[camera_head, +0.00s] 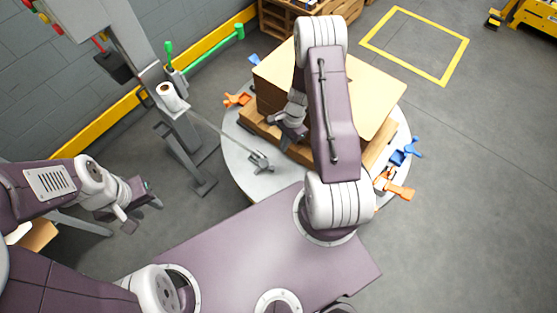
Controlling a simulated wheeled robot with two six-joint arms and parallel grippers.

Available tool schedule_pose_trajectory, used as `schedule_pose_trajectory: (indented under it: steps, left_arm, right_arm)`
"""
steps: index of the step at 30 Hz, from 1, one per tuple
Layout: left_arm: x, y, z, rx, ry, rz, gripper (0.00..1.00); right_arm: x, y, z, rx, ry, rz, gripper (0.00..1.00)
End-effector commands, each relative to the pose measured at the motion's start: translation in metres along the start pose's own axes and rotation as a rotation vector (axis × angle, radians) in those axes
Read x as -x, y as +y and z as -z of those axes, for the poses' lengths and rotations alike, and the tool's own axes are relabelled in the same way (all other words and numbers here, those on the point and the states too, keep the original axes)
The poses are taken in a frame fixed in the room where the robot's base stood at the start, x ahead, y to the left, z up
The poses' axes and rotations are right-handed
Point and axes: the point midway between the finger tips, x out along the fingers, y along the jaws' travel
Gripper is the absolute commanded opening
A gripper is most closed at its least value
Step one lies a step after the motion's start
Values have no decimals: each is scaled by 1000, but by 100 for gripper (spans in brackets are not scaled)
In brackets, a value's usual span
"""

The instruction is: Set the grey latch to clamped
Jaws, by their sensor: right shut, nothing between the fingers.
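A small grey latch (260,162) sits on the near left part of the round white turntable (238,172). A thin light rod runs from it up and left toward the grey column; I cannot tell how the two join, or which position the latch is in. My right gripper (283,132) is shut and empty beside the wooden pallet, up and right of the latch and apart from it in the picture. My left gripper (140,210) is open and empty at the left, over the floor and well away from the latch.
A stack of brown sheets (375,95) lies on the wooden pallet (262,128), partly hidden by my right arm. Orange clamps (238,99) (393,187) and blue clamps (254,59) (405,152) stand around the turntable. A grey column (165,85) with green handles stands at the left.

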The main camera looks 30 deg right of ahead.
Motion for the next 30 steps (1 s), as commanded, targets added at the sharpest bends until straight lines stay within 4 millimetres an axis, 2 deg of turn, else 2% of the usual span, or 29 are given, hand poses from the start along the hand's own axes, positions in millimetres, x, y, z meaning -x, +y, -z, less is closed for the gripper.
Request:
schedule_pose_trajectory:
  steps: [5, 12, 18, 22, 30]
  left_arm:
    - [-6, 0, 0, 0, 0, 0, 36]
    - [-21, 0, -2, 0, 0, 0, 36]
    - [-28, 0, -3, 0, 0, 0, 36]
    - [-30, -1, -3, 0, 0, 0, 36]
    - [-29, -1, -3, 0, 0, 0, 36]
  right_arm:
    - [-16, 0, 0, 0, -2, -2, 0]
    - [-65, 1, 0, 1, -1, -3, 0]
    - [-92, 0, 0, 2, 0, -1, 0]
    - [-99, 0, 0, 2, 0, -1, 0]
    - [-100, 0, 0, 2, 0, 0, 0]
